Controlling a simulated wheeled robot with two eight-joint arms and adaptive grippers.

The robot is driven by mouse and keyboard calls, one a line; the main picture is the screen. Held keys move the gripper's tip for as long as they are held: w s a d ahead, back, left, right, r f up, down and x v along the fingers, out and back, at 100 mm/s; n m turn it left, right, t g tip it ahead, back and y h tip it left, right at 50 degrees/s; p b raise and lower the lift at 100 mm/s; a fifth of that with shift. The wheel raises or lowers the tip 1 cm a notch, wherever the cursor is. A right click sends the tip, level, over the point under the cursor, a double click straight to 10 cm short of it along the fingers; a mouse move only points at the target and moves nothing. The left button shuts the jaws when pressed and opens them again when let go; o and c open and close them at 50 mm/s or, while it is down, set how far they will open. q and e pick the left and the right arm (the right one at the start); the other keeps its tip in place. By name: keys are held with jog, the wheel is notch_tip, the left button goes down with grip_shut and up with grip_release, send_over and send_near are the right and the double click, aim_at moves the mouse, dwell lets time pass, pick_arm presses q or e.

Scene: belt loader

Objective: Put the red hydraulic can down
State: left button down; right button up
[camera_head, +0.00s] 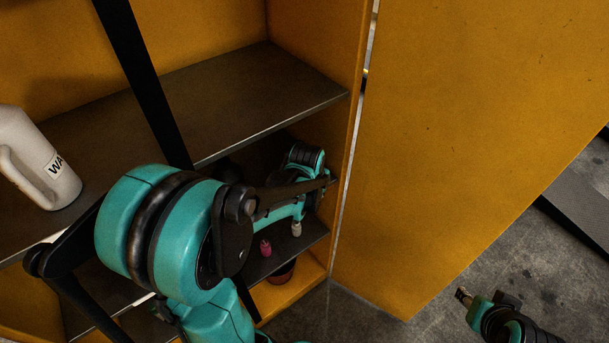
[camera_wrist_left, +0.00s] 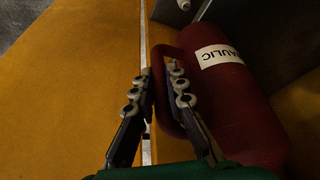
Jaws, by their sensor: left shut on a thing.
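The red hydraulic can (camera_wrist_left: 240,105) fills the right of the left wrist view, tilted in the picture, with a white label reading part of "HYDRAULIC". My left gripper (camera_wrist_left: 162,70) is shut on the can's red handle (camera_wrist_left: 166,110), with a finger on each side of it. In the head view my left arm reaches into the lower part of the yellow cabinet and mostly hides its gripper and the can. I cannot tell whether the can rests on a surface. My right gripper (camera_head: 465,297) shows only in small part at the lower right, apart from the cabinet.
A white jug (camera_head: 38,160) stands on a dark shelf at the left. A small red thing (camera_head: 265,248) shows low in the cabinet. The yellow door (camera_head: 460,130) stands beside the opening, close to the left gripper.

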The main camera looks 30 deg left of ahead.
pick_arm(q)
jog(key=w+a, duration=0.4)
jog(key=a, duration=0.2)
jog(key=shift+w+a+f+b, duration=0.2)
jog(key=shift+w+f+b, duration=0.05)
jog(key=shift+w+b, duration=0.1)
jog(key=shift+f, duration=0.1)
jog(key=c, duration=1.6)
grip_release()
jog(key=shift+o, duration=0.2)
